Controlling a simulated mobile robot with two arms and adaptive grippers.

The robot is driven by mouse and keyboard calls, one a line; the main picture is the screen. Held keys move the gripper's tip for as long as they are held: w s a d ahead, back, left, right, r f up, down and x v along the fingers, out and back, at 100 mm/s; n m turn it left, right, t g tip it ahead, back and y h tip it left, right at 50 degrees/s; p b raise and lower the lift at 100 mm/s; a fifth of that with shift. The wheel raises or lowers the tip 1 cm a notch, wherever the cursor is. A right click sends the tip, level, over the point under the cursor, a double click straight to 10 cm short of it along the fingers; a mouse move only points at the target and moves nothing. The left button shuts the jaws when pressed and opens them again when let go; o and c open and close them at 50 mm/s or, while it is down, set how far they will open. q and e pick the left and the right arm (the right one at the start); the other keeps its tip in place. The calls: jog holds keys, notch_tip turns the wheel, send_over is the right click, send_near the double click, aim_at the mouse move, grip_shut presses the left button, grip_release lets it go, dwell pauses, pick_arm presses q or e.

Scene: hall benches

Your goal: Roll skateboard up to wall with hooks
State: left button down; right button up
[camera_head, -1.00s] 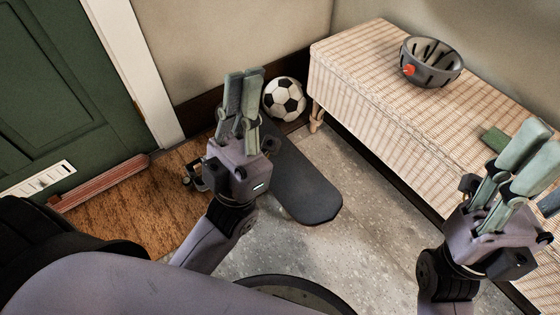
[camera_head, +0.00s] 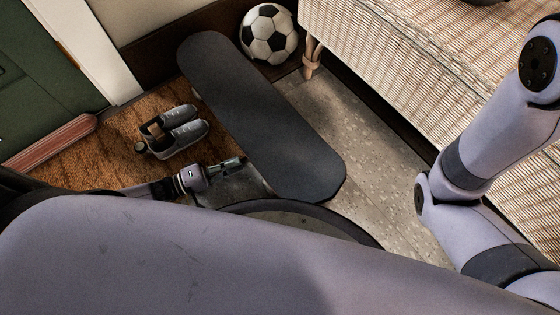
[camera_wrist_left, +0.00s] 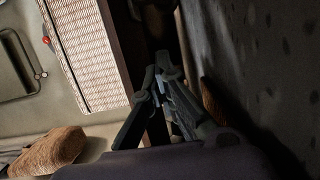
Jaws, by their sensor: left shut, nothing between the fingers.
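The skateboard (camera_head: 262,118) lies with its dark deck up, slanting from the wall base at the upper left toward my base at the lower right. Its far end is close to the dark skirting below the wall (camera_head: 185,18). My left gripper (camera_head: 238,162) is low at the board's left side, shut and empty; whether it touches the board I cannot tell. The gripper also shows in the left wrist view (camera_wrist_left: 166,78), with a large dark surface to its right. My right arm shows at the right, but its gripper is out of view. No hooks show in the head view.
Grey shoes (camera_head: 175,132) stand on the brown mat (camera_head: 95,158) left of the board. A football (camera_head: 268,34) sits in the corner, just right of the board's far end. A wicker bench (camera_head: 400,75) runs along the right. Bare floor (camera_head: 365,150) lies between board and bench.

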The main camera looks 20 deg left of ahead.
aim_at(272, 163)
pick_arm(q)
jog(key=b+x, duration=0.4)
jog(key=x, duration=0.6)
jog(key=shift+f, duration=0.15)
jog(key=shift+s+d+b, duration=0.7)
jog(key=shift+s+d, duration=0.35)
jog(key=shift+s, duration=0.1)
jog(key=shift+s+d, duration=0.2)
jog(key=shift+d, duration=0.1)
jog(key=shift+r, duration=0.2)
